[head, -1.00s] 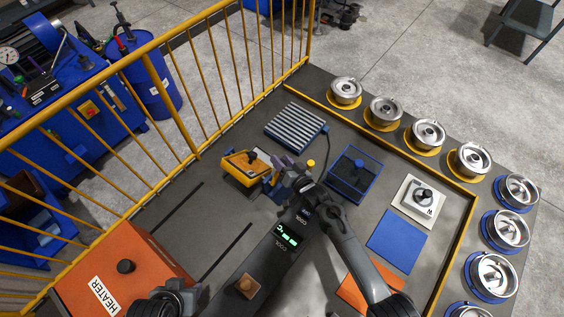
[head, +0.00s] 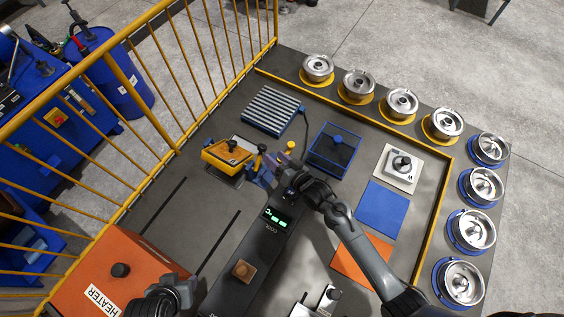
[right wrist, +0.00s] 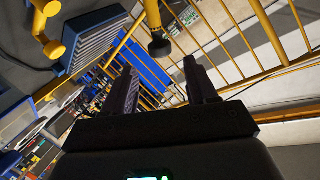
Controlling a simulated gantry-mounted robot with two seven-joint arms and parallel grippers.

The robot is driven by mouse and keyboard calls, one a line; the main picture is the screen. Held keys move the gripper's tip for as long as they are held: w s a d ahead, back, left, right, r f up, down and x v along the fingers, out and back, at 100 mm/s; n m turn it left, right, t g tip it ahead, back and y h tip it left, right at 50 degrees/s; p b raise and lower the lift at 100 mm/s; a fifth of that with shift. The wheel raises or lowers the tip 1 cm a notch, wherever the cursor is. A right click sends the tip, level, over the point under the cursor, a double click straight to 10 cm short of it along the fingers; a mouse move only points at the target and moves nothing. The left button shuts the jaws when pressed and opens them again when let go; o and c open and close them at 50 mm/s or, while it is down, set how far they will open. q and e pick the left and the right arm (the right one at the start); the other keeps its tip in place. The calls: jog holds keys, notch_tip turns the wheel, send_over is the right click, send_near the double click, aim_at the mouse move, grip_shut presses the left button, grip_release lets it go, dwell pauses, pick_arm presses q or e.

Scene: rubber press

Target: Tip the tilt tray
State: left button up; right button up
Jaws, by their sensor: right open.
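A yellow-orange tray with a black knob (head: 225,153), which I take to be the tilt tray, sits on a blue frame left of centre in the head view. My right gripper (head: 274,167) is open and empty, just right of the tray and its blue brackets. I cannot tell whether it touches them. In the right wrist view, its two dark fingers (right wrist: 162,90) stand apart with nothing between their tips. A black knob (right wrist: 160,46) shows beyond them. Part of my left arm is at the bottom of the head view, and its fingers do not show.
The orange heater (head: 125,262) is at the lower left. A yellow railing (head: 128,88) runs along the left. Several metal moulds line the right edges.

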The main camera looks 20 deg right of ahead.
jog(key=shift+v, duration=1.5)
